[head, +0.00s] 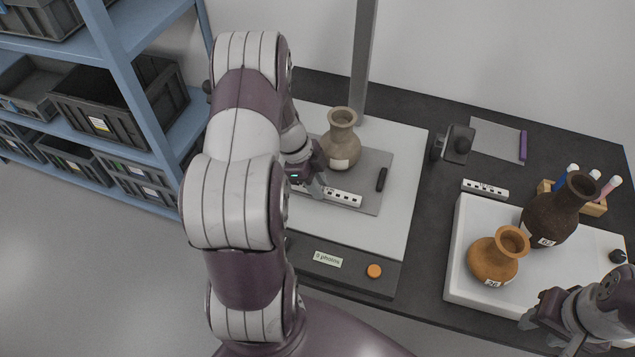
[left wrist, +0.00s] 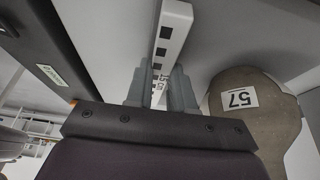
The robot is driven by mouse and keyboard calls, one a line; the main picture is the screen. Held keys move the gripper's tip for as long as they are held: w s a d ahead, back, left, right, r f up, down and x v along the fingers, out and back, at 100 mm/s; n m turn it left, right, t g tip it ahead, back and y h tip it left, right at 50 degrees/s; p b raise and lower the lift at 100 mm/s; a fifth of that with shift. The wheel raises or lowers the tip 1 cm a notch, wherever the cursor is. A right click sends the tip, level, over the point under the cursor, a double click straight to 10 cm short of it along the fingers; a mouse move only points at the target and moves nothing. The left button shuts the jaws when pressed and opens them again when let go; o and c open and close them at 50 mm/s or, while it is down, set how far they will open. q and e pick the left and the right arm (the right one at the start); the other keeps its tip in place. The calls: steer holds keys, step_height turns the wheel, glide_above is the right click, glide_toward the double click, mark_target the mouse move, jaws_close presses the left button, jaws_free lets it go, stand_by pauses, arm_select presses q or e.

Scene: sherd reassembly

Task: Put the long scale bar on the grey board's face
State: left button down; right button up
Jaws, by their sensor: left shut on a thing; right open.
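The long scale bar (head: 338,196), white with black squares, is over the front part of the grey board (head: 362,163). My left gripper (head: 317,187) is shut on it; in the left wrist view the bar (left wrist: 172,35) stands between the two fingers (left wrist: 160,92). The bar's left end is partly hidden by the gripper and arm. I cannot tell whether the bar touches the board. A grey-beige vase (head: 341,145) stands on the board behind the bar; its label 57 shows in the left wrist view (left wrist: 238,97). My right gripper (head: 541,322) is open and empty at lower right.
A small black bar (head: 381,180) lies on the board's right part. A shorter scale bar (head: 485,189) lies on the dark table. A white tray (head: 455,275) holds an orange vase (head: 492,262) and a dark brown vase (head: 552,215). A post (head: 362,60) rises behind the board.

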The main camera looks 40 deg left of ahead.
stand_by(0.4)
arm_select(q)
steer(key=shift+b, duration=0.45)
steer(key=shift+c, duration=2.1)
jaws_free()
steer(key=shift+r+p, duration=2)
steer(key=shift+r, duration=1.5)
